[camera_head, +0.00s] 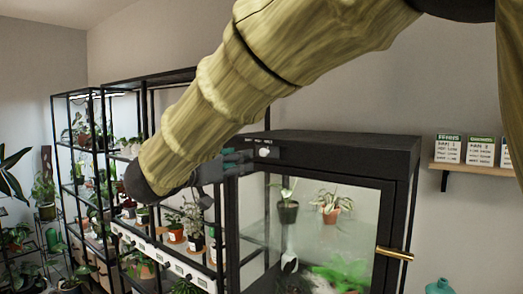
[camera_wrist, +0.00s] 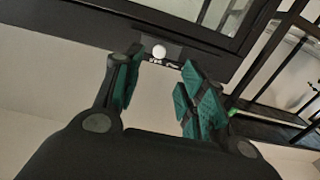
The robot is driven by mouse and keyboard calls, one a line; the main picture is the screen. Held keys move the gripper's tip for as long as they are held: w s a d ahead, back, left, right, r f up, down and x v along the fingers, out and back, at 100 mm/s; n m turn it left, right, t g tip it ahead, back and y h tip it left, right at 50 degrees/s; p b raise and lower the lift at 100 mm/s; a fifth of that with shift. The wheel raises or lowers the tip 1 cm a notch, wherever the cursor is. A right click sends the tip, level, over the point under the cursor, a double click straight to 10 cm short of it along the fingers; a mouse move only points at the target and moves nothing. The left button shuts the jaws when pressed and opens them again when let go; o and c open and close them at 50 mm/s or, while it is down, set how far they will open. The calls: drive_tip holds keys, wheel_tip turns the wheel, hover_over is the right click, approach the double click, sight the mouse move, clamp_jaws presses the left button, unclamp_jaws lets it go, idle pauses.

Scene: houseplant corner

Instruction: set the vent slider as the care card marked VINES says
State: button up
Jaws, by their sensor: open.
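The vent slider's white knob (camera_head: 264,152) sits on a small dark plate at the top of the black glass cabinet (camera_head: 330,146). The wrist view shows the knob (camera_wrist: 158,51) beyond my fingertips, roughly between them, with small marks beside it too tiny to read. My gripper (camera_head: 234,160) is at the cabinet's upper left edge. In the wrist view my gripper (camera_wrist: 161,66) is open, its teal pads apart and nothing between them. A card headed FERNS (camera_head: 447,149) stands on the right wall shelf. I cannot read the header of the card beside it (camera_head: 481,152). No card clearly reads VINES.
The cabinet's glass door has a brass handle (camera_head: 395,254) and potted plants (camera_head: 288,212) behind it. Black plant racks (camera_head: 103,135) fill the left. The wall shelf (camera_head: 470,170) is at the right, with a teal bottle (camera_head: 440,287) below it.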

sight(262, 152)
drive_tip(key=p+x, duration=0.1)
drive_tip(key=x, duration=0.4)
drive_tip(key=p+x, duration=0.2)
drive_tip(key=x, duration=0.3)
drive_tip(key=shift+w+d+r, duration=0.1)
drive_tip(key=shift+w+r, duration=0.15)
clamp_jaws()
